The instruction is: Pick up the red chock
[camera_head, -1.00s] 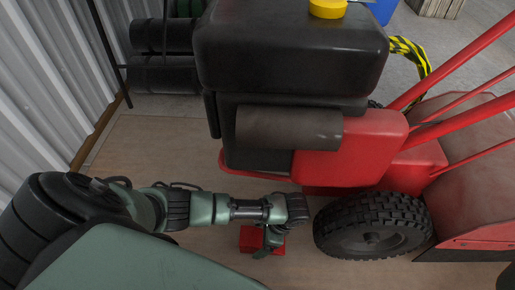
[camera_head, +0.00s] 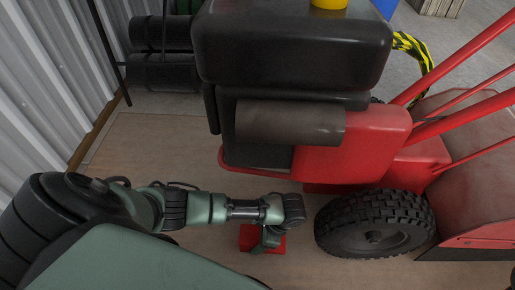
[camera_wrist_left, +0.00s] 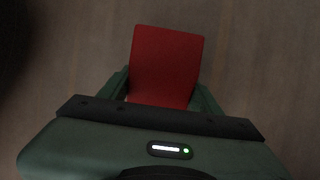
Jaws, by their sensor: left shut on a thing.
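The red chock (camera_head: 250,236) is on or just above the floor, left of the machine's black tyre. In the left wrist view the red chock (camera_wrist_left: 164,62) lies between the two green fingers. My left gripper (camera_head: 270,238) is shut on it from above; in the left wrist view the gripper (camera_wrist_left: 160,92) has one finger at each side of the chock. The gripper and wrist hide part of the chock in the head view. I cannot tell whether the chock touches the floor. My right gripper is not in view.
A red and black wheeled machine (camera_head: 350,150) stands close to the right, its black tyre (camera_head: 375,224) near my left wrist. A corrugated metal wall (camera_head: 50,80) is at the left. Black cylinders (camera_head: 165,75) lie at the back left. The brown floor (camera_head: 150,140) between is clear.

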